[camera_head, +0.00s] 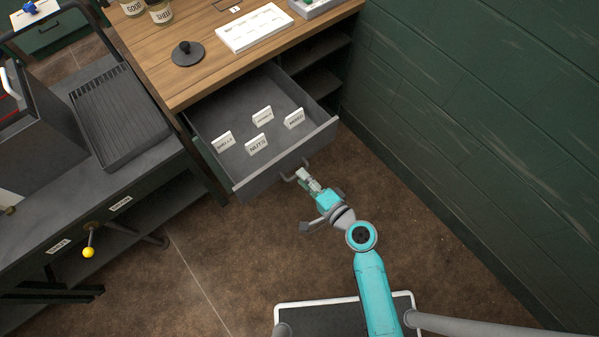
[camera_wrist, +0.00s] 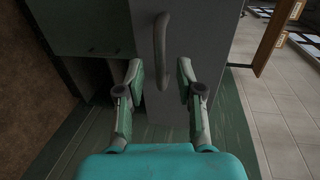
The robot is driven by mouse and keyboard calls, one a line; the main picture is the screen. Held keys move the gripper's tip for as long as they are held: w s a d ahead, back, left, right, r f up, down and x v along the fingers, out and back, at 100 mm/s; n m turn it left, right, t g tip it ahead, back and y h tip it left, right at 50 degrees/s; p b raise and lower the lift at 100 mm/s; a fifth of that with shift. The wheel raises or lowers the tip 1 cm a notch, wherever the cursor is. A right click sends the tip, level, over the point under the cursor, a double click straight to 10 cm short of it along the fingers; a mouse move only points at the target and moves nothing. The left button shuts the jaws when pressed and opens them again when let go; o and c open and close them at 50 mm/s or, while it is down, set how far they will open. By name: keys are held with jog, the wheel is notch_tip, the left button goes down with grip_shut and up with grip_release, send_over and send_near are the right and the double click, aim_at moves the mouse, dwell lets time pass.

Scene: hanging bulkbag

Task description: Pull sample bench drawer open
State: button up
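The sample bench drawer (camera_head: 282,162) is grey and stands pulled well out of the wooden bench (camera_head: 205,82). Its inside and several white label cards, one reading NUTS (camera_head: 257,144), are visible. The drawer's bar handle (camera_head: 290,178) is on its front; in the wrist view the handle (camera_wrist: 161,50) runs up and down the picture. My gripper (camera_head: 309,180) is at the handle. In the wrist view its fingers (camera_wrist: 160,80) are apart, with the lower end of the handle in line with the gap. I see no finger touching the handle.
A dark green wall (camera_head: 450,110) runs along the right. A grey metal bench (camera_head: 125,195) with a ribbed tray (camera_head: 118,115) and a yellow-knobbed lever (camera_head: 89,245) stands left. Jars (camera_head: 160,12), a black knobbed disc (camera_head: 187,53) and a white card (camera_head: 254,28) lie on the bench top. Brown floor (camera_head: 230,265) is clear.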

jog(key=v, duration=0.9)
dwell(0.3)
jog(key=s+d+n+h, duration=0.2)
jog(key=s+d+h, duration=0.15)
jog(key=s, duration=0.45)
jog(key=s+d+n+h, duration=0.2)
jog(key=s+d+h, duration=0.15)
jog(key=s, duration=0.45)
jog(key=s+d+r+n+t+h, duration=0.1)
jog(key=s+r+n, duration=0.2)
jog(key=r, duration=0.4)
jog(key=s+d+r+n, duration=0.1)
jog(key=s+r+n, duration=0.3)
jog(key=r, duration=0.3)
jog(key=shift+s+r+t+h, duration=0.35)
jog(key=shift+s+t+h, duration=0.05)
jog(key=shift+s, duration=0.05)
